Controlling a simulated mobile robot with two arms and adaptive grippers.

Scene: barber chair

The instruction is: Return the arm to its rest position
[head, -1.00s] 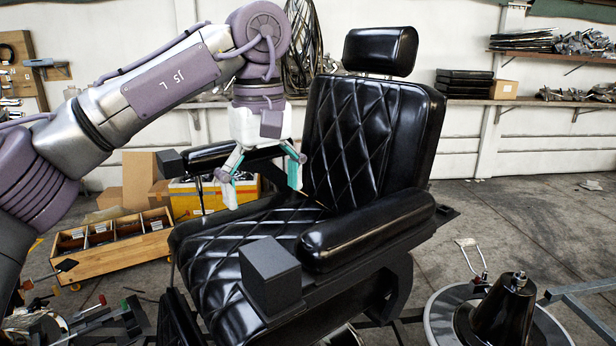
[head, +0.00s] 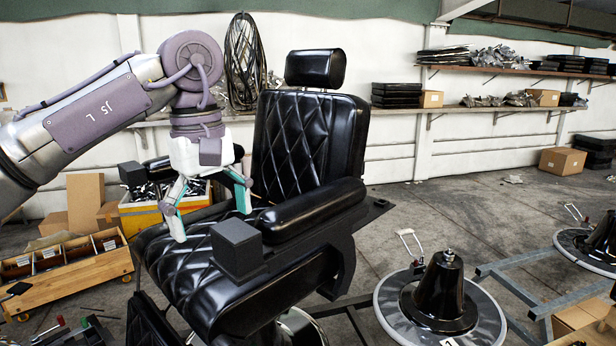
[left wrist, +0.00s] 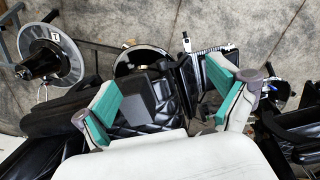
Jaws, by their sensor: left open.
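My left gripper (head: 208,210) is open and empty, pointing down over the seat of the black barber chair (head: 300,150). Its teal-padded fingers are spread apart. In the left wrist view, the open left gripper (left wrist: 172,105) shows with the chair's seat (left wrist: 160,118) below and between its fingers. The left arm (head: 90,115) reaches in from the left with its elbow raised. The chair has a quilted back, a headrest (head: 315,68) and padded armrests (head: 310,208). A dark block (head: 238,248) sits at the front end of the near armrest. My right gripper is not in view.
A black conical base on a round plate (head: 440,300) stands on the floor at right. A wooden tray (head: 70,270) and a yellow box (head: 140,218) lie at left. Wall shelves (head: 500,108) hold boxes. Open floor (head: 480,205) lies right of the chair.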

